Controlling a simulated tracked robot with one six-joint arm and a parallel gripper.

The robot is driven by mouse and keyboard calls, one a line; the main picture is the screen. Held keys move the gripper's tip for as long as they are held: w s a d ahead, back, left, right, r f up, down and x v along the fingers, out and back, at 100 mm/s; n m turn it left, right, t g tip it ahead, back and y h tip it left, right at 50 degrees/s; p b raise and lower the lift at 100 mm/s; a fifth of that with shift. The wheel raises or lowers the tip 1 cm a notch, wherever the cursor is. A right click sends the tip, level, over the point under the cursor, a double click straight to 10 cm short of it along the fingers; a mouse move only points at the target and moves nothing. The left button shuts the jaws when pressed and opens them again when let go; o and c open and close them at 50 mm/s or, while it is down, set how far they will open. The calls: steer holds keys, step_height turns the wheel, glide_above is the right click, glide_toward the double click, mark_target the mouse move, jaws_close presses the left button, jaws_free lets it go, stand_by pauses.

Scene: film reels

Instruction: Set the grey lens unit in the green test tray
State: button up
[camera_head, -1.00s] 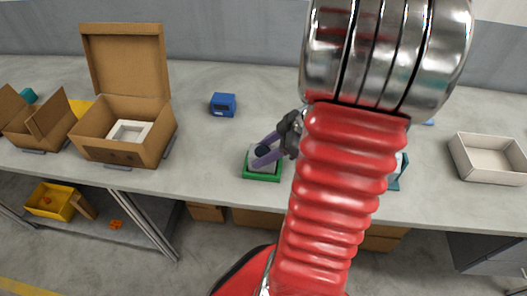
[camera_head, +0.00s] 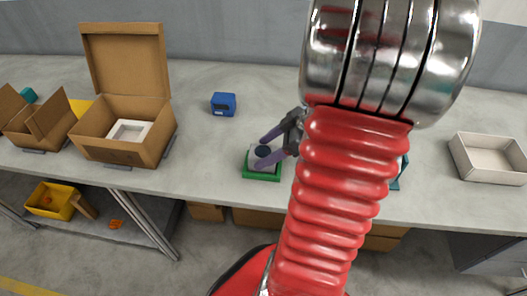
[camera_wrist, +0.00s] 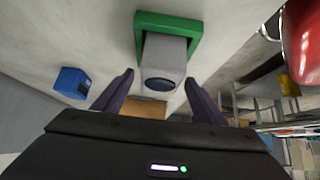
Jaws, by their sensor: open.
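The grey lens unit (camera_wrist: 165,58) is a pale block with a dark round lens, and it sits in the green test tray (camera_wrist: 190,26) in the wrist view. In the head view the green tray (camera_head: 263,177) lies near the bench's front edge, with the lens unit (camera_head: 258,161) inside its rim. My gripper (camera_head: 264,154) is open, its purple fingers spread on both sides of the lens unit. In the wrist view my gripper (camera_wrist: 160,78) shows a clear gap between each finger and the unit. The unit's underside is hidden.
A blue device (camera_head: 223,104) stands behind the tray on the bench. An open cardboard box (camera_head: 122,150) with a white insert is at left, and a pale empty bin (camera_head: 489,160) at right. My red arm hides part of the bench, including most of a teal item (camera_head: 399,172).

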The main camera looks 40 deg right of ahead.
steer(key=v, duration=1.1)
steer(key=shift+w+f, duration=0.1)
stand_by(0.5)
steer(key=w+a+r+m+h, duration=0.1)
steer(key=a+r+m+h, duration=0.1)
steer(key=a, duration=1.2)
steer(key=w+a+r+m+g+h, duration=0.1)
steer(key=a+r+m+h, duration=0.2)
steer(key=a, duration=1.1)
steer(key=r+m, duration=0.1)
steer(key=m, duration=0.1)
steer(key=shift+r+m, duration=0.3)
steer(key=shift+w, duration=0.15)
steer(key=shift+c, duration=0.5)
